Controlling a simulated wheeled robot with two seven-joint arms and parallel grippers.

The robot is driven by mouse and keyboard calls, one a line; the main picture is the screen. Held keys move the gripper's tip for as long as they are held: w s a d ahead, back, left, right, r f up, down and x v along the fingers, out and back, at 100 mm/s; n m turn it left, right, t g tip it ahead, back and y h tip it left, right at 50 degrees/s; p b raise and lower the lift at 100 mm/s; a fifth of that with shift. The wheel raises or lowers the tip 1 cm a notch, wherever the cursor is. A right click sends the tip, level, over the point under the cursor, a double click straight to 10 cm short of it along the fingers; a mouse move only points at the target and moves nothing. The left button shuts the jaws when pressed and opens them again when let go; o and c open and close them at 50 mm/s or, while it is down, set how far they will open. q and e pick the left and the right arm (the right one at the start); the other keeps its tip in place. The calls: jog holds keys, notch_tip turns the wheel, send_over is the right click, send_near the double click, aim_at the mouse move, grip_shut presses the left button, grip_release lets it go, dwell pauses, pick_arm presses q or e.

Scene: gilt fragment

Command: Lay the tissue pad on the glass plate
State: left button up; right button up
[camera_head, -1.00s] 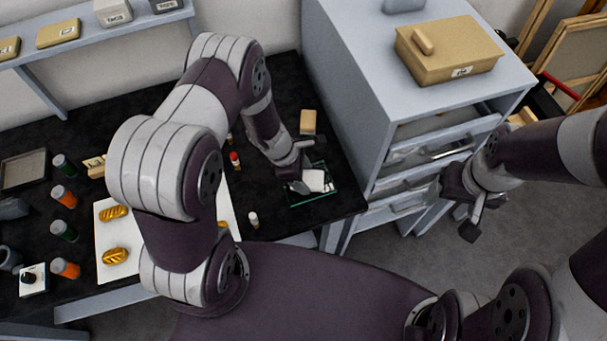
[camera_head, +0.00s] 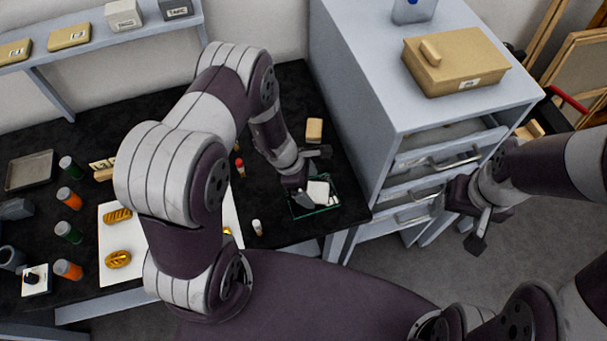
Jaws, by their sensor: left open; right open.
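The tissue pad (camera_head: 318,191), a small white square, lies on the glass plate (camera_head: 327,209), which shows green edges at the right end of the black bench. My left gripper (camera_head: 311,176) is open, just above and beside the pad at the plate's far left side. It partly hides the plate, and I cannot tell whether a finger touches the pad. My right gripper (camera_head: 464,226) is open and empty in front of the grey cabinet, away from the bench.
A tan block (camera_head: 314,130) stands behind the plate. A grey cabinet (camera_head: 385,110) with a partly open top drawer (camera_head: 450,146) rises right of the bench and carries a tan box (camera_head: 457,65). A white board (camera_head: 112,268) with gilt pieces and several small bottles lie left.

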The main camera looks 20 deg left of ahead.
pick_arm(q)
jog(key=s+a+r+m+y, duration=0.2)
jog(key=s+a+r+m, duration=0.1)
jog(key=r+m, duration=0.7)
jog(key=s+a+r+m+y, duration=0.2)
jog(key=s+r+m, duration=0.3)
jog(key=r+m, duration=0.5)
notch_tip(320, 180, up, 3)
jog(key=shift+s+a+f+m+t, duration=0.1)
jog(key=shift+s+a+m+t, duration=0.2)
jog(key=shift+a, duration=0.2)
jog(key=shift+s, duration=0.1)
